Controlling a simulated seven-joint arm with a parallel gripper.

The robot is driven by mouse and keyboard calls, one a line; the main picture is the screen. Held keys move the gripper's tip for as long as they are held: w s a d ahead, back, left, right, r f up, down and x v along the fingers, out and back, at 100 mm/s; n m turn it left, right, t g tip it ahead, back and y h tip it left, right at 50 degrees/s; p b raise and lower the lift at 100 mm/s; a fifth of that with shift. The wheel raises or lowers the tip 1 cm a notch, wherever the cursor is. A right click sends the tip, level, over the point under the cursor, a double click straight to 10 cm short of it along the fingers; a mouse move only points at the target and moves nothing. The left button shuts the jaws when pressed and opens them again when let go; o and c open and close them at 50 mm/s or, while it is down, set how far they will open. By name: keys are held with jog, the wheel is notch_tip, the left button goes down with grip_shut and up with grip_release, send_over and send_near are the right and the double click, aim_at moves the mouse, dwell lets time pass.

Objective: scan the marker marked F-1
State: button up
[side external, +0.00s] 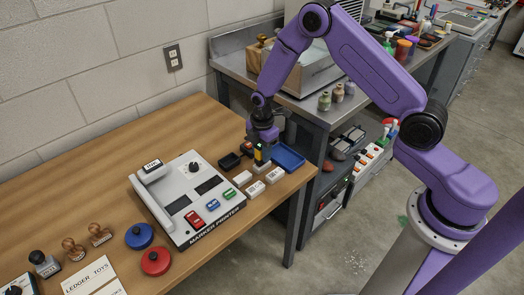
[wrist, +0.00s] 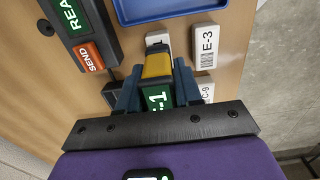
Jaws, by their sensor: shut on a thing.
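My gripper (wrist: 158,92) is shut on a dark hand-held device with a yellow nose (wrist: 156,65). A green display on it shows white characters ending in "-1"; the first character is partly cut off. In the side view, my gripper (side external: 262,150) holds it over the right part of the wooden table. The yellow nose is over or against a small white block (wrist: 158,39), whose face is mostly hidden; I cannot tell whether they touch. To the right lie white markers E-3 (wrist: 207,46) and one reading "C-9" (wrist: 206,88), partly covered by a finger.
A dark unit with a green "REA…" display and orange SEND key (wrist: 87,56) lies left of the held device. A blue tray (side external: 303,163) sits at the table's right edge. The white marker printer (side external: 172,178) stands left, and several white markers lie close in front.

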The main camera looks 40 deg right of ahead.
jog(key=shift+s, duration=0.1)
jog(key=shift+r, duration=3.45)
